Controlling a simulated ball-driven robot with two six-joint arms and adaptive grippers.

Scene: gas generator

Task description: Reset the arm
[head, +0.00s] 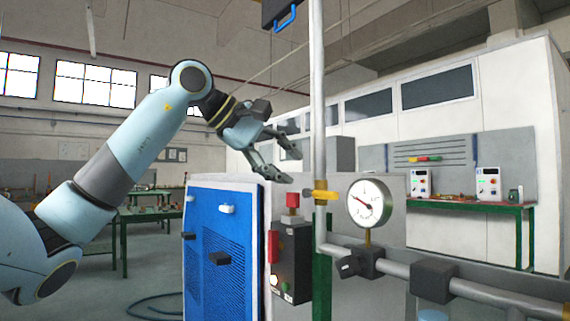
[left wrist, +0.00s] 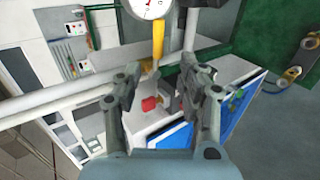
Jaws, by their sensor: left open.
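My left gripper (head: 289,166) is raised in the middle of the head view, at the end of my light blue arm that comes in from the left. Its two fingers are apart with nothing between them. It hangs above the blue cabinet (head: 222,245) and the red-topped part (head: 292,200), just left of the upright pipe. In the left wrist view the gripper (left wrist: 160,66) also shows with fingers spread, the red part (left wrist: 149,103) showing behind them, apart from the fingers. My right gripper is not in view.
An upright grey pipe (head: 318,100) stands close right of the gripper. A round gauge (head: 369,203) sits on the horizontal pipe (head: 490,291). A black control box (head: 296,262) is on the cabinet's side. Green tables stand further back. The air left of the cabinet is clear apart from my arm.

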